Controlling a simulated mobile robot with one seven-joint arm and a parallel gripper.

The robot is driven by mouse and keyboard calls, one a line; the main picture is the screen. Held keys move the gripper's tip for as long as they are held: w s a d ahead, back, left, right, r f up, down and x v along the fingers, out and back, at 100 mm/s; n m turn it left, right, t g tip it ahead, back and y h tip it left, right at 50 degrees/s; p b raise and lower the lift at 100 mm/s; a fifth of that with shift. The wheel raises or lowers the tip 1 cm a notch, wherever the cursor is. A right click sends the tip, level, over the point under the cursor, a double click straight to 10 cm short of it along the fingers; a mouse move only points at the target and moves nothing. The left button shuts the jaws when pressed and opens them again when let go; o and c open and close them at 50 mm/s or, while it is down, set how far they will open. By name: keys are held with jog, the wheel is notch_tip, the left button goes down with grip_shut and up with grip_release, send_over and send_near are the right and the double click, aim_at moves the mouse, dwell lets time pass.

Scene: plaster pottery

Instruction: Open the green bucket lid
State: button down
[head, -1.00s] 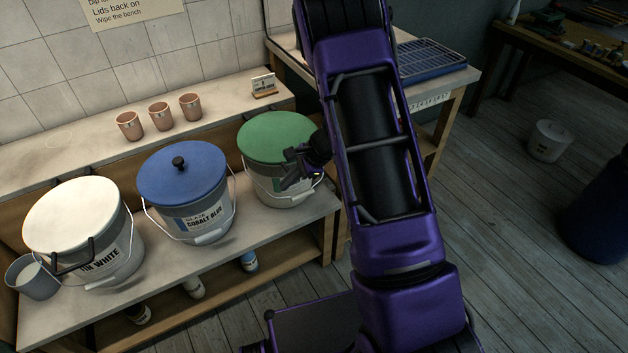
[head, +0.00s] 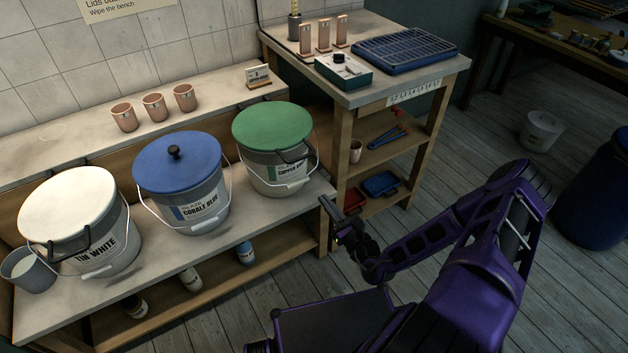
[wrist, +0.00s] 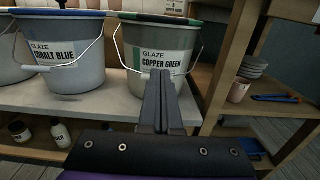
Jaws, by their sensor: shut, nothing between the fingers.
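The green-lidded bucket (head: 279,167) stands at the right end of the low bench, labelled copper green. Its green lid (head: 272,126) sits flat on top, with a dark clip or handle (head: 294,155) at the front right rim. In the wrist view the bucket (wrist: 157,62) is straight ahead, and only the lid's edge (wrist: 160,19) shows at the top. My gripper (head: 329,208) is in front of the bench, lower right of the bucket and apart from it. In the wrist view its fingers (wrist: 158,98) are together, with nothing between them.
A blue-lidded bucket (head: 185,187) and a white-lidded bucket (head: 79,222) stand to the left on the bench, with a small grey pail (head: 27,270) at the end. A side table (head: 365,92) with shelves stands to the right.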

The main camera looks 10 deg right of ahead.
jog(key=w+a+r+b, duration=0.1)
jog(key=w+a+r, duration=0.2)
jog(key=w, duration=0.7)
jog(key=shift+a+r, duration=0.2)
jog(key=shift+r, duration=0.4)
